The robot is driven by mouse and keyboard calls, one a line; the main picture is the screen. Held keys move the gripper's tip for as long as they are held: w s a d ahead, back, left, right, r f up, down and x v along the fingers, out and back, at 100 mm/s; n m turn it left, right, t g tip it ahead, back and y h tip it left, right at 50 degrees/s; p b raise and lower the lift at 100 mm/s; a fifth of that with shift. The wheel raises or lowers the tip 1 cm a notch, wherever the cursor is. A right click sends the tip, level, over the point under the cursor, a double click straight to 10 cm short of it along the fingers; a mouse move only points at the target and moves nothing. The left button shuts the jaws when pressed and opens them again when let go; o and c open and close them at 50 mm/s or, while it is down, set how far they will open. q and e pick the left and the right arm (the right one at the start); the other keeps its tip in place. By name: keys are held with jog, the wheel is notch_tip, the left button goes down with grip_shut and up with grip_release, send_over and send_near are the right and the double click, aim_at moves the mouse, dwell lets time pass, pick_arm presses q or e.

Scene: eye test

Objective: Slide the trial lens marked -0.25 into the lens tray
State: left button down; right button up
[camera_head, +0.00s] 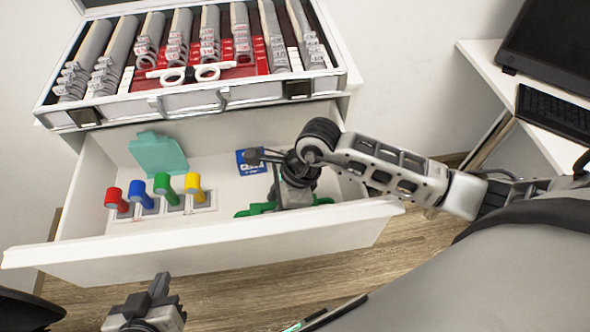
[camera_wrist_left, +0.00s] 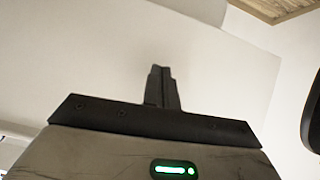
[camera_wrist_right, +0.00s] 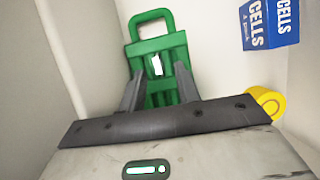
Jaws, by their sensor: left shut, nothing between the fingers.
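An open silver case (camera_head: 168,100) stands at the top of the head view. Grey rows of trial lenses (camera_head: 181,38) fill it, with red holders among them. The labels are too small for me to pick out -0.25, and I cannot tell which part is the lens tray. My right gripper (camera_head: 282,190) is low in the open drawer. In the right wrist view its fingers (camera_wrist_right: 158,78) are apart over a green handled object (camera_wrist_right: 153,48); contact is unclear. My left gripper (camera_head: 160,282) is shut and empty in front of the drawer; its closed fingers show in its wrist view (camera_wrist_left: 161,75).
The open white drawer (camera_head: 200,243) holds red (camera_head: 116,199), blue (camera_head: 141,194), green (camera_head: 163,184) and yellow (camera_head: 193,185) knobs, a teal object (camera_head: 158,153) and a blue box (camera_head: 247,168). A desk with a keyboard (camera_head: 553,112) stands right.

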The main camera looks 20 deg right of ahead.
jog(key=v, duration=1.4)
jog(key=shift+f, duration=0.1)
